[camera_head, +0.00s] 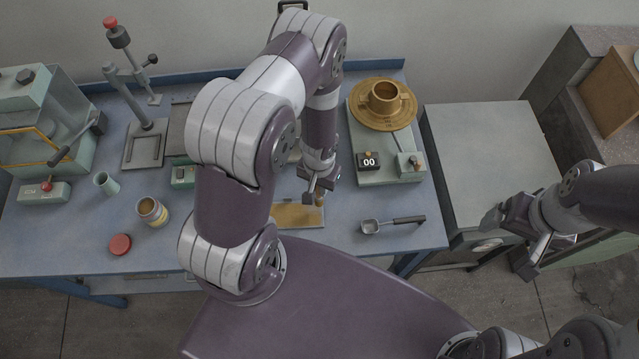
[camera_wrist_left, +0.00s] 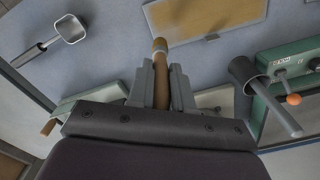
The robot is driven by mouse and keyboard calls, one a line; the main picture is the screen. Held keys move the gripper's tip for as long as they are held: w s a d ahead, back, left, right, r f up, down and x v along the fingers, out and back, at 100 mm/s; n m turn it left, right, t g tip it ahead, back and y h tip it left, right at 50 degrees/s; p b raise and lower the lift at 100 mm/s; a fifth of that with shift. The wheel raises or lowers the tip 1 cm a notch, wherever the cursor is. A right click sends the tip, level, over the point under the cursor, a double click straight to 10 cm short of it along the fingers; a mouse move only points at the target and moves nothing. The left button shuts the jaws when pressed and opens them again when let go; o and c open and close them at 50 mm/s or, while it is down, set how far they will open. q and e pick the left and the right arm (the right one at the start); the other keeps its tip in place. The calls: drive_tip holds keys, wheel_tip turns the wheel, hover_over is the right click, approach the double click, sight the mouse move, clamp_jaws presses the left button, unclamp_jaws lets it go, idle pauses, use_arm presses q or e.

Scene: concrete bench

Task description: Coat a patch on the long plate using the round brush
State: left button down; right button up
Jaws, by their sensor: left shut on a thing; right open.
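The long plate (camera_head: 297,215) lies on the bench, partly hidden by my left arm. It is tan in a grey frame and also shows at the top of the left wrist view (camera_wrist_left: 205,16). My left gripper (camera_head: 318,190) is shut on the round brush (camera_wrist_left: 177,88), which has a brown handle. The brush end (camera_wrist_left: 160,45) appears near the plate's edge; I cannot tell whether it touches. In the head view only a small bit of the brush (camera_head: 319,200) shows. My right gripper (camera_head: 515,230) is open and empty, at the right, away from the plate.
A grey scoop (camera_head: 392,224) lies right of the plate. A turntable device (camera_head: 385,175) with a brass disc stands behind it. A jar (camera_head: 152,211), red lid (camera_head: 120,244), small cup (camera_head: 106,184) and press stand (camera_head: 145,150) are at left.

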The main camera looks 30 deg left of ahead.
use_arm(q)
drive_tip(key=shift+r+p, duration=0.35)
drive_tip(key=shift+r, duration=0.35)
drive_tip(key=shift+d+r+p, duration=0.2)
drive_tip(key=shift+r+p, duration=0.85)
drive_tip(key=shift+r, duration=0.05)
drive_tip(key=shift+a+r+p, duration=0.1)
drive_tip(key=shift+r+p, duration=0.5)
drive_tip(key=shift+r, duration=0.15)
